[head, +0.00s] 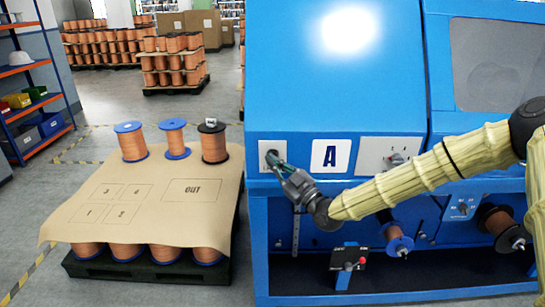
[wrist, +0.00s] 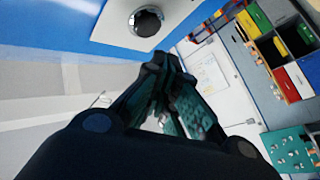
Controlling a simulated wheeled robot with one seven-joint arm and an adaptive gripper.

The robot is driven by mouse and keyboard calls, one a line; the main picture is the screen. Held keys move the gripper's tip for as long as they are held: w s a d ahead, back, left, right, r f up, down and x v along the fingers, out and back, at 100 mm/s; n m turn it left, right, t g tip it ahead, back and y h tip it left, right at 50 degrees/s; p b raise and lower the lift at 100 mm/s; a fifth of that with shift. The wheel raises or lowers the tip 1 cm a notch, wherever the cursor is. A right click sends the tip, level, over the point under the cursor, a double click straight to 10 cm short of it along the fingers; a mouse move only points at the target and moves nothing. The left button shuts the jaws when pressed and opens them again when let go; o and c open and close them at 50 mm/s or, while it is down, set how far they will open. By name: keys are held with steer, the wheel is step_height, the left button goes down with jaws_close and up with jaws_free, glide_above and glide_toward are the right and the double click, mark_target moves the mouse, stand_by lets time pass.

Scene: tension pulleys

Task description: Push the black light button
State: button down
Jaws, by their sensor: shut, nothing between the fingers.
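The black button (wrist: 147,20) is round, with a shiny metal ring, and sits on a white plate (wrist: 112,22) at the top of the wrist view. The depth gap is hard to judge.
The blue machine (head: 310,90) fills the right side. A covered pallet with spools (head: 150,205) stands at the left.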

steer(key=shift+s, duration=1.85)
